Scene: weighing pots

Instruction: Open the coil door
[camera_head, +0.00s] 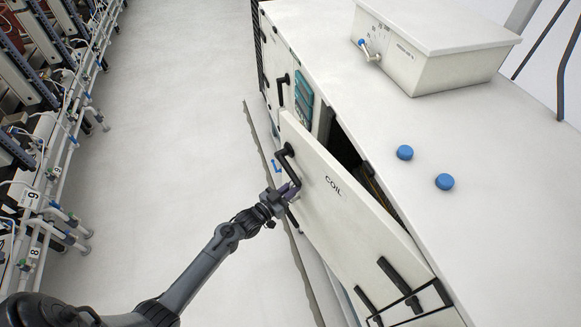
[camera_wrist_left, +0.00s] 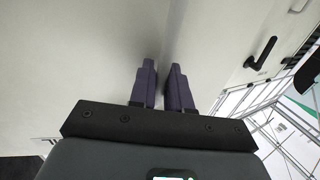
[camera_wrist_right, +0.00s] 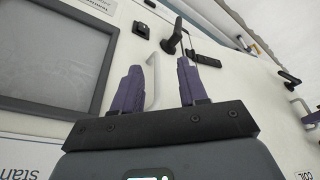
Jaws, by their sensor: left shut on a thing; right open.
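The coil door (camera_head: 338,205), a white panel marked "COIL", stands ajar in the head view, with a dark gap between its top edge and the cabinet. A black handle (camera_head: 287,160) sits near its free end, and black hinges (camera_head: 400,282) are at the other end. My left gripper (camera_head: 290,189) is at the door's free end, below the handle. In the left wrist view its purple fingers (camera_wrist_left: 163,82) are close together on a white panel edge, seemingly the door's. My right gripper (camera_wrist_right: 160,82) is open in the right wrist view, with a white bar handle (camera_wrist_right: 152,82) between its fingers.
The white cabinet (camera_head: 490,205) carries a lidded box (camera_head: 435,60) and two blue caps (camera_head: 405,152). Pipework racks (camera_head: 45,190) stand at the left. The pale floor (camera_head: 170,110) between is clear. A grey screen (camera_wrist_right: 58,50) is beside the right gripper.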

